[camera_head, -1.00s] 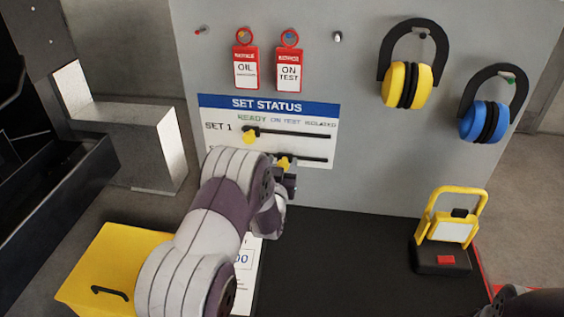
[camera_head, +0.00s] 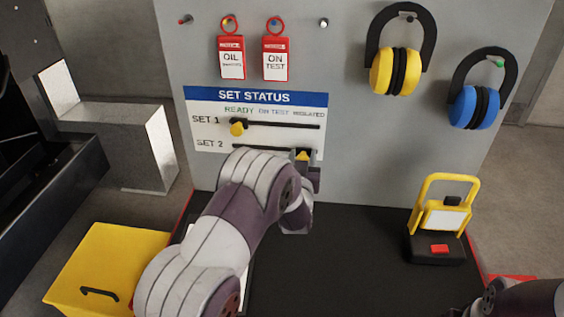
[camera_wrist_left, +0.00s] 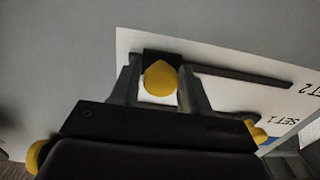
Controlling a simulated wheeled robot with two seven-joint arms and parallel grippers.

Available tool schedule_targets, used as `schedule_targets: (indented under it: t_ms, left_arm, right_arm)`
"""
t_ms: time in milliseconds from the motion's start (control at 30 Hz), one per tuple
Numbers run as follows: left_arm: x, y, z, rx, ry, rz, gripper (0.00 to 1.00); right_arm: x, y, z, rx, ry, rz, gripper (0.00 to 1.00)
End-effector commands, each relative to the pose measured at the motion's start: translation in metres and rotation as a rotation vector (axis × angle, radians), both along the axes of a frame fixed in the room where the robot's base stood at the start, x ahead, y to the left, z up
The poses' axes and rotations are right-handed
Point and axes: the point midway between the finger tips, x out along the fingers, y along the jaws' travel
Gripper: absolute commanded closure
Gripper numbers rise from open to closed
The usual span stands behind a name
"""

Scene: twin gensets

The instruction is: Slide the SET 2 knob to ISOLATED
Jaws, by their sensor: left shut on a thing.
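The SET STATUS board (camera_head: 200,144) is on the grey panel, with READY, ON TEST and ISOLATED printed over two dark slots. The yellow SET 2 knob (camera_head: 302,156) is at the right end of the lower slot, roughly below ISOLATED. My left gripper (camera_head: 306,168) is shut on it, and my arm hides part of the slot's surroundings. In the left wrist view the knob (camera_wrist_left: 160,78) sits between both fingers, at the slot end away from the SET 2 label. The yellow SET 1 knob (camera_head: 237,128) is at the left, under READY. My right gripper is out of view.
Two red tags (camera_head: 231,57) (camera_head: 275,58) and yellow (camera_head: 381,72) and blue (camera_head: 463,106) earmuffs hang on the panel. A yellow-framed lamp (camera_head: 434,247) stands on the black bench top (camera_head: 340,265). A yellow box (camera_head: 100,262) is at lower left.

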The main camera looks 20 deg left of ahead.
Motion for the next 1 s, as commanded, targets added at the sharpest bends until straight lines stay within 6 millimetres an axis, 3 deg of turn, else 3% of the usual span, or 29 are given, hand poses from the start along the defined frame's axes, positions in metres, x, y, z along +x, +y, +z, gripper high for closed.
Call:
schedule_targets:
  t_ms: [100, 400, 433, 467, 1000]
  left_arm:
    - [0.0025, -0.0119, -0.0005, 0.001, 0.0, -0.002, 1.0]
    - [0.0029, -0.0142, 0.0004, 0.0, 0.001, -0.004, 1.0]
    - [0.0029, -0.0143, 0.0004, 0.001, 0.001, -0.004, 0.47]
    - [0.0029, -0.0143, 0.0004, 0.0, 0.001, -0.004, 0.42]
    - [0.0007, -0.0137, 0.0, 0.0, 0.001, -0.001, 0.42]
  right_arm:
    - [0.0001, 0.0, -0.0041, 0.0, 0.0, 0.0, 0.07]
    - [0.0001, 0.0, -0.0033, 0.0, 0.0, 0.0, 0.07]
    - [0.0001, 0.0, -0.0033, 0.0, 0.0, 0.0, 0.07]
    - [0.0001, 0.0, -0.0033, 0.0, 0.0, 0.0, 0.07]
    - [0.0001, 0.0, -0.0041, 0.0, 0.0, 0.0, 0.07]
